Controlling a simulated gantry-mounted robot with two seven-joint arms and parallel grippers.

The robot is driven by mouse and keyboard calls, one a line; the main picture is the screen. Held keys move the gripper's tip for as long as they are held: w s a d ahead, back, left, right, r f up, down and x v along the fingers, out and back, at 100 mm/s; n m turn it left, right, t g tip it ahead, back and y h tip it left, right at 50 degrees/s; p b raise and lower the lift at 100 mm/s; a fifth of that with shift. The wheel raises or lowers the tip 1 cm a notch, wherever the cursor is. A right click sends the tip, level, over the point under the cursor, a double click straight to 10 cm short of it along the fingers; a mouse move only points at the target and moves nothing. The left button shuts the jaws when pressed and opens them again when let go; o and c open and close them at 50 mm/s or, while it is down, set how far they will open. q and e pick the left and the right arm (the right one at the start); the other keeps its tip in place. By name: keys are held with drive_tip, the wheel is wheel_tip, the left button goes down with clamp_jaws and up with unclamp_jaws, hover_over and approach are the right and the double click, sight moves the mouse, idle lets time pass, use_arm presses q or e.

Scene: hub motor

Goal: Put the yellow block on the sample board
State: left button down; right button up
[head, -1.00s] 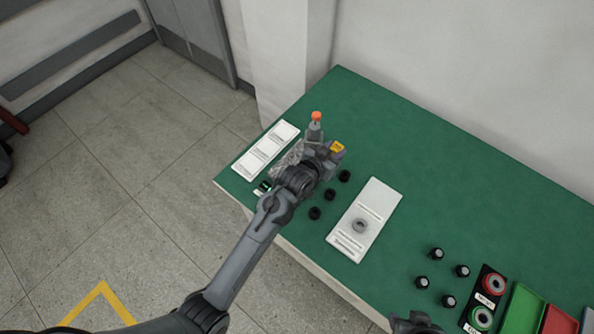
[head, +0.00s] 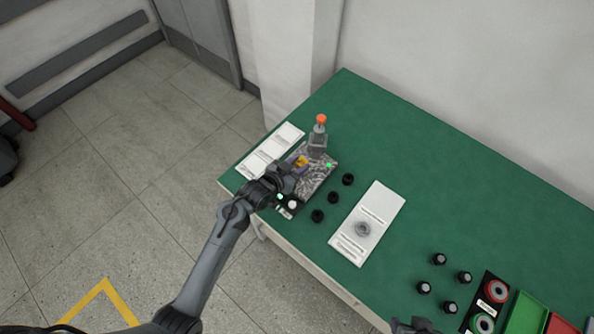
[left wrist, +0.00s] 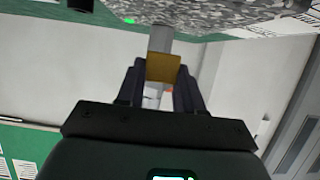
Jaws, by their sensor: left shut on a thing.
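The yellow block (head: 302,160) is between the fingers of my left gripper (head: 297,167), which is shut on it. In the left wrist view the block (left wrist: 163,67) sits squarely between both fingers (left wrist: 158,85). The gripper is over or at a grey speckled board (head: 320,181), which I take to be the sample board. Its surface also shows close by in the left wrist view (left wrist: 215,14). Whether the block touches it I cannot tell. Part of my right gripper (head: 412,326) shows at the bottom edge, its jaws unclear.
An orange-capped bottle (head: 319,135) stands at the board's far edge. A white panel (head: 268,152) lies left of it. Black knobs (head: 333,197) stand right of it, then a white plate (head: 368,222) with a grey ring. Green (head: 524,312) and red bins stand at lower right.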

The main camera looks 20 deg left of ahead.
use_arm(q)
wheel_tip(320, 180, down, 2)
drive_tip(key=shift+f, duration=0.65)
drive_tip(key=shift+a+f, duration=0.1)
drive_tip(key=shift+f, duration=0.05)
drive_tip(key=shift+f, duration=0.15)
drive_tip(key=c, duration=0.7)
unclamp_jaws()
drive_tip(key=shift+c, duration=0.2)
